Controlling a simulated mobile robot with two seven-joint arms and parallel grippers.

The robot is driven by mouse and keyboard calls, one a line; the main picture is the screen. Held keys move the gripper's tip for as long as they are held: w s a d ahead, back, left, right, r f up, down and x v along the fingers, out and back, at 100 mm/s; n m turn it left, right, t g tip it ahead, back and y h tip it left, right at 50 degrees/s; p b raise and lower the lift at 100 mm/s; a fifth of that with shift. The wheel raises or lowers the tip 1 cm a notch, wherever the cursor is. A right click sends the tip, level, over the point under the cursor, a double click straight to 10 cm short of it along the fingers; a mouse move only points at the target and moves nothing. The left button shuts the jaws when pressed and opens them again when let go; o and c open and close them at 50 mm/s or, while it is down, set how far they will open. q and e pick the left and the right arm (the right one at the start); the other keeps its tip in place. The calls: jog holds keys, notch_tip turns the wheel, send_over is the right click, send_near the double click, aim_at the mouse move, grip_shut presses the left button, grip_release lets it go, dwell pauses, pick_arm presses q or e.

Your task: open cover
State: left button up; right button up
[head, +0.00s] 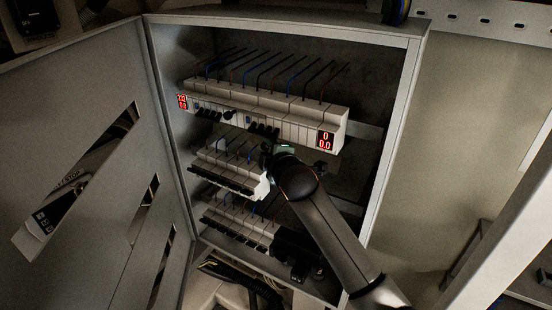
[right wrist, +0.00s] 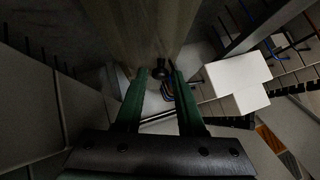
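The grey slotted cover (head: 95,120) stands swung out to the left of the cabinet (head: 152,80) in the head view, leaving the cabinet front open. My right arm reaches into the cabinet from the lower right. My right gripper (head: 284,150) is at the middle of the inside, near the middle breaker row, and partly hidden by its own wrist. In the right wrist view its two green fingers (right wrist: 160,82) are apart, with a small dark knob (right wrist: 160,70) showing between or beyond their tips. I cannot tell whether they touch it. My left gripper is not in view.
Inside are an upper breaker row (head: 265,112) with red displays, a middle row (head: 225,172) and a lower row (head: 238,228), with wires above them. A dark block (head: 298,252) is at the lower right. A dark device (head: 65,200) shows through a slot in the cover.

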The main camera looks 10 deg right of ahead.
jog(key=v, duration=1.1)
jog(key=shift+s+b, duration=0.2)
jog(key=shift+b, duration=0.25)
